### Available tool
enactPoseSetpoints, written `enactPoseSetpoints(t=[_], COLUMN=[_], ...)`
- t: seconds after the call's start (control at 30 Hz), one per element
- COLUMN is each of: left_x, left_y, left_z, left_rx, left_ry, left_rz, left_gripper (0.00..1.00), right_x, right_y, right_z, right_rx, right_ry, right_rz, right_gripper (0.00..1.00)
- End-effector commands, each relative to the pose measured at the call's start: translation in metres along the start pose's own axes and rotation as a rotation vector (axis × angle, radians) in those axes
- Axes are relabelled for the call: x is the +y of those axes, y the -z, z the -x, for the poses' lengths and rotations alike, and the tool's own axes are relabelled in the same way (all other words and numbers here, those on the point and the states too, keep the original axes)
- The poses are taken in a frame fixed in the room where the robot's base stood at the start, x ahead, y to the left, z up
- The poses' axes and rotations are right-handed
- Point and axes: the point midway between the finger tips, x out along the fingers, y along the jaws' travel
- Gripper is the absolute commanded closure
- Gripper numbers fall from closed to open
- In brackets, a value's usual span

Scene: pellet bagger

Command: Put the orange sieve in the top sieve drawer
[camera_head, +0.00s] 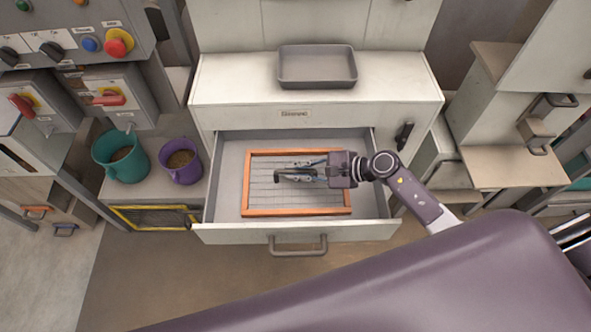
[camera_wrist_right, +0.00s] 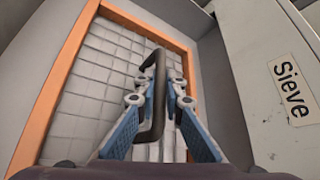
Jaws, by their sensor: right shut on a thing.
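The orange sieve (camera_head: 297,211) has an orange rectangular frame, a grey mesh and a dark handle (camera_wrist_right: 153,98). It lies flat within the walls of the open top drawer (camera_head: 228,190). I cannot tell whether it touches the drawer floor. My right gripper (camera_head: 292,171) reaches in from the right over the middle of the sieve. Its blue fingers are shut on the dark handle, as the right wrist view shows. The drawer front has a grey handle (camera_head: 298,246). My left gripper is not in view.
A grey tray (camera_head: 317,82) stands on the white cabinet top (camera_head: 225,80). A teal bucket (camera_head: 120,155) and a purple bucket (camera_head: 180,160) with pellets stand left of the drawer. A yellow-framed dark panel (camera_head: 153,217) is below them. A "Sieve" label (camera_wrist_right: 290,90) shows right.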

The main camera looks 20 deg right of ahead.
Motion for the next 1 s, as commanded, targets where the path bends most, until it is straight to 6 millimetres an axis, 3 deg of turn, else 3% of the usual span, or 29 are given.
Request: enactPoseSetpoints(t=[0.23,0.3,0.43,0.77,1.0], left_x=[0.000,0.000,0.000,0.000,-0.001], left_y=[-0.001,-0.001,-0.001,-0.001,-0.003], left_z=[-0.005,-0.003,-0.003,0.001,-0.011], left_rx=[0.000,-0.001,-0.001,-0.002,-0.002], left_ry=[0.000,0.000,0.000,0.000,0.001], left_rz=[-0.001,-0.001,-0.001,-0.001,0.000], left_gripper=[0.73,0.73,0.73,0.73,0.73], right_x=[0.001,0.001,0.001,-0.001,0.002], right_y=[0.002,0.001,0.001,-0.001,0.004], right_z=[-0.002,-0.001,-0.001,0.001,0.039], right_rx=[-0.001,0.000,0.000,0.000,0.006], right_ry=[0.001,-0.001,-0.001,0.000,-0.003], right_rz=[0.001,0.000,0.000,-0.001,0.003], right_gripper=[1.00,0.86,0.74,0.74,0.74])
